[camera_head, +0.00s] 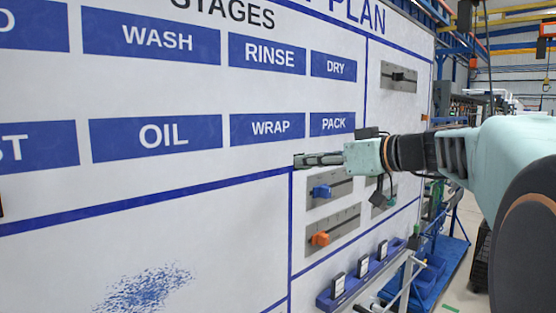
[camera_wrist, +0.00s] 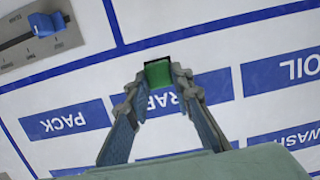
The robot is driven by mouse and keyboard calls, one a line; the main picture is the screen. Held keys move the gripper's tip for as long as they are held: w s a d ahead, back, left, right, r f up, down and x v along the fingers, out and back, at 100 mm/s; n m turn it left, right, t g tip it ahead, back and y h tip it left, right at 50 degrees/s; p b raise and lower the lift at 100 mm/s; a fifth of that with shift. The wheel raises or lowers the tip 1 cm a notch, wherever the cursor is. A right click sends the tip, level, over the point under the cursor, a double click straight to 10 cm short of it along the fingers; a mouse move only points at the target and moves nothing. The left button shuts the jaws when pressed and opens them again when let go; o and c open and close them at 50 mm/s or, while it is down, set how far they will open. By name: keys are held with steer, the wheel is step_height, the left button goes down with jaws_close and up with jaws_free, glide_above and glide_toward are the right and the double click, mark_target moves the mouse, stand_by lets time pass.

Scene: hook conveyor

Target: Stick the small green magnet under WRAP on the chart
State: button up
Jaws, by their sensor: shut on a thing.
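My gripper (camera_head: 300,160) reaches in from the right to the white chart (camera_head: 250,195), with its tips below the gap between the blue WRAP label (camera_head: 270,128) and the PACK label (camera_head: 333,124). In the wrist view my gripper (camera_wrist: 158,80) is shut on the small green magnet (camera_wrist: 158,73), which has a dark edge at its far side. The wrist picture is turned over; there the magnet overlaps the lower edge of the WRAP label (camera_wrist: 215,86), partly hidden by the fingers. I cannot tell whether the magnet touches the chart.
A blue line (camera_head: 150,205) runs across the chart below the labels. Slider panels with a blue knob (camera_head: 321,191) and an orange knob (camera_head: 319,239) are below my gripper. A blue ledge (camera_head: 350,286) sticks out at the lower right.

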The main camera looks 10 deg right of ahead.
mark_target(272, 156)
steer(key=shift+w+a+r+p, duration=0.1)
steer(key=shift+w+a+p, duration=0.25)
steer(key=shift+w+p, duration=0.2)
steer(key=shift+r+x, duration=0.2)
steer(key=shift+x, duration=0.9)
steer(key=shift+r+x, duration=0.25)
steer(key=shift+x, duration=0.85)
steer(key=shift+r+x, duration=0.2)
steer(key=shift+x, duration=0.9)
steer(key=shift+w+a+f, duration=0.15)
steer(key=shift+w+a, duration=0.15)
steer(key=shift+w, duration=0.1)
steer(key=o, duration=1.1)
steer(key=shift+s, duration=0.1)
